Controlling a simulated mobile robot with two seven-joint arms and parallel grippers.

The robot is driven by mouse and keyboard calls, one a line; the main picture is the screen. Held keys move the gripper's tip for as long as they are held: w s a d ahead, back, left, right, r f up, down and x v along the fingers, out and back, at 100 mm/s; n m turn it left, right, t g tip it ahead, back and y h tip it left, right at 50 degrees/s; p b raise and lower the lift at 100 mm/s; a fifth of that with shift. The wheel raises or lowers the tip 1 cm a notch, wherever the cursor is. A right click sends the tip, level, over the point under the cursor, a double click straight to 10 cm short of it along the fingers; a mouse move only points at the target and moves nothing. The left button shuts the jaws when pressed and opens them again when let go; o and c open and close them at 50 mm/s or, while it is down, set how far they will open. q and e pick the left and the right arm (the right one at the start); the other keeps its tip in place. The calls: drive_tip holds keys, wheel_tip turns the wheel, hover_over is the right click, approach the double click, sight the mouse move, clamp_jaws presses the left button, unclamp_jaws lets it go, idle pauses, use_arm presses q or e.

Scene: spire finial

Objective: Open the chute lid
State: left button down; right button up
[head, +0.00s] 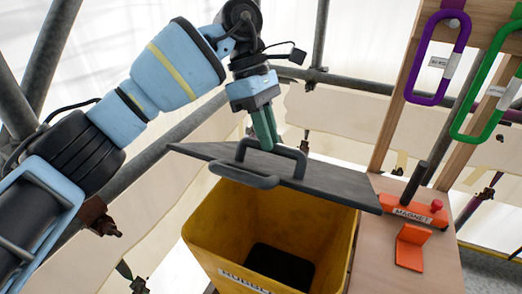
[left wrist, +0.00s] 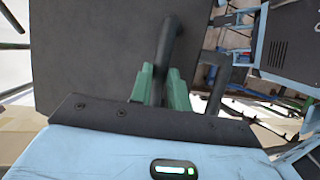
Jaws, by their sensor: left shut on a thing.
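The chute lid (head: 333,187) is a flat dark grey plate with a bar handle (head: 284,156). It is tilted up over the yellow rubble chute (head: 325,215), and the chute's open mouth and dark inside show below it. My left gripper (head: 264,140) is shut on the handle from above. In the left wrist view the green fingers (left wrist: 162,85) close around the dark handle bar (left wrist: 168,45), with the lid plate (left wrist: 90,50) behind it. My right gripper is not in view.
Right of the chute is a wooden bench (head: 380,245) with an orange magnet tool (head: 413,208) and an orange bracket (head: 411,248). Purple (head: 410,75) and green (head: 460,122) carabiners hang on a wooden frame above. Grey scaffold tubes (head: 180,130) run behind my left arm.

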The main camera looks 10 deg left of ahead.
use_arm(q)
drive_tip(key=shift+w+d+f, duration=0.15)
drive_tip(key=shift+w, duration=0.6)
drive_tip(key=c, duration=1.6)
unclamp_jaws()
drive_tip(key=shift+w+d, duration=0.1)
drive_tip(key=shift+w, duration=0.05)
drive_tip(key=shift+o, duration=1.4)
drive_tip(key=shift+w+d+f, duration=0.1)
drive_tip(key=shift+w, duration=0.25)
drive_tip(key=shift+s+r, duration=0.15)
drive_tip(key=shift+r, duration=0.05)
drive_tip(key=shift+r, duration=0.2)
drive_tip(key=v, duration=0.7)
drive_tip(key=shift+r, duration=0.35)
